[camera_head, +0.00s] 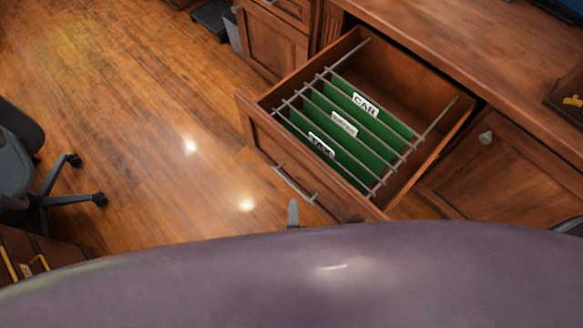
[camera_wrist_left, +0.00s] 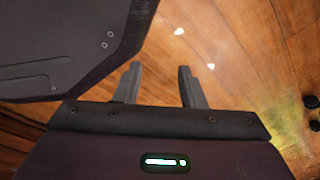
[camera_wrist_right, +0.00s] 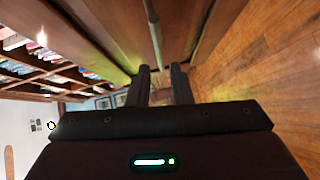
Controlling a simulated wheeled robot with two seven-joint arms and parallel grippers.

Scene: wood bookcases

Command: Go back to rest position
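My right gripper (camera_head: 293,214) shows only as a grey fingertip just in front of the open drawer's front (camera_head: 262,140), close to its metal handle (camera_head: 294,185). In the right wrist view, the right gripper's fingers (camera_wrist_right: 161,80) are apart with nothing seen held between them, and the handle (camera_wrist_right: 154,35) lies beyond the tips. In the left wrist view, my left gripper (camera_wrist_left: 158,80) is open and empty above the wood floor. The left gripper is not seen in the head view.
The drawer holds green hanging folders (camera_head: 345,125) with white labels. A wood desk (camera_head: 480,50) and closed cabinet door (camera_head: 510,170) stand at right. An office chair (camera_head: 25,165) is at left. The floor (camera_head: 150,120) between is clear.

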